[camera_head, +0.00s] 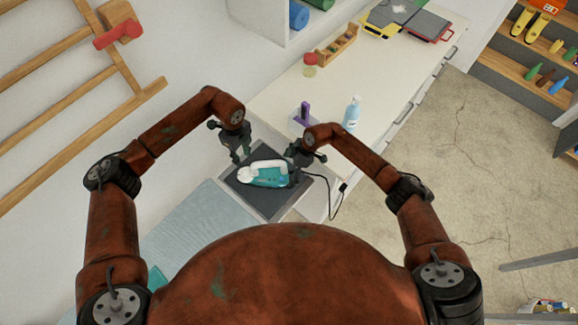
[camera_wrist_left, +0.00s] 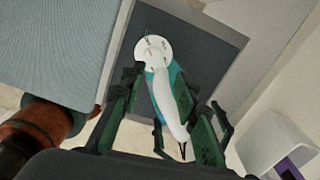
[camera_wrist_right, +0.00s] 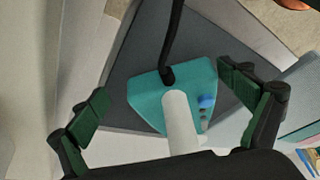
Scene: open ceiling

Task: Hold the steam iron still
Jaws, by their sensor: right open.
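The steam iron (camera_head: 268,178), teal with a white handle, lies on a dark grey pad (camera_head: 243,194). My left gripper (camera_head: 240,158) is over the iron's left end. In the left wrist view its fingers stand apart, with the iron's white part (camera_wrist_left: 168,95) between them; I see no clear grip. My right gripper (camera_head: 303,160) is at the iron's right end, by the cord. In the right wrist view its fingers (camera_wrist_right: 170,105) are wide apart on either side of the iron's teal rear (camera_wrist_right: 150,100), apart from it. The fingers partly hide the iron.
A black cord (camera_head: 333,205) runs from the iron to the right. On the white counter (camera_head: 275,100) stand a blue bottle (camera_head: 351,114), a purple-handled item (camera_head: 304,112) and a red-lidded jar (camera_head: 309,66). A light blue ironing surface (camera_head: 195,235) lies at left.

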